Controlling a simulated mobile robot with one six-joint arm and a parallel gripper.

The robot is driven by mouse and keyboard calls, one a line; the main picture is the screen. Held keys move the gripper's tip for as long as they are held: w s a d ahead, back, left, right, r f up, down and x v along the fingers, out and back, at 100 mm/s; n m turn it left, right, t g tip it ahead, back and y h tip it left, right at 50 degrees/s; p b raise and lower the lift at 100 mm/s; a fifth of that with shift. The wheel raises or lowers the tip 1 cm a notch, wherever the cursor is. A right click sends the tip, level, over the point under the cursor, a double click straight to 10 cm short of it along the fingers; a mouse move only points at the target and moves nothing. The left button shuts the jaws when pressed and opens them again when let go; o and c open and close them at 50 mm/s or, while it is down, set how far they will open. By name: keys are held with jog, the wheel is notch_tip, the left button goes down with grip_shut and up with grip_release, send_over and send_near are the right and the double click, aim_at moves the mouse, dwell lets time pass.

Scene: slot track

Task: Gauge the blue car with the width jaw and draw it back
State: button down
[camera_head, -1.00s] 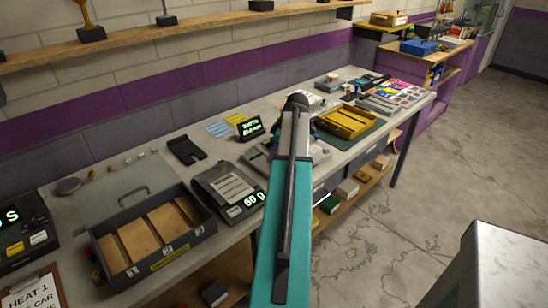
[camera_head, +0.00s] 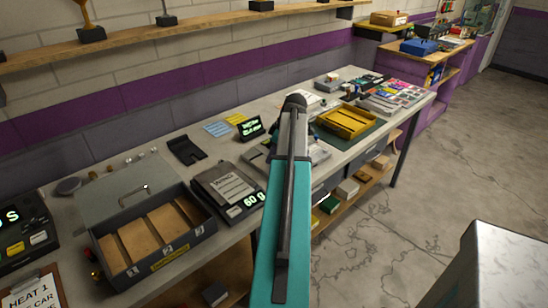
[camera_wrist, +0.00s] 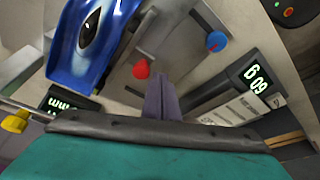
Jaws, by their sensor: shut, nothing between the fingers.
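The blue car (camera_wrist: 88,40) fills the upper left of the wrist view, glossy with a dark cockpit. It lies beside a grey metal fixture with a red knob (camera_wrist: 140,68) and a blue knob (camera_wrist: 217,41). I cannot tell which part is the width jaw or whether it touches the car. My gripper (camera_wrist: 161,88) is shut and empty, with its fingers apart from the car, close below the red knob in the picture. In the head view my arm hides the gripper and the car. Part of a grey fixture (camera_head: 256,160) shows left of the arm.
A scale (camera_head: 228,188) reading 60 g stands left of my arm. A small green-lit display (camera_head: 249,127) stands behind. An open grey box (camera_head: 152,261) with wooden compartments lies at the front left. A yellow tray (camera_head: 347,121) sits to the right.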

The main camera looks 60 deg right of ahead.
jog(key=shift+r, duration=0.1)
notch_tip(320, 180, up, 8)
jog(key=p, duration=0.4)
dwell(1.0)
dwell(1.3)
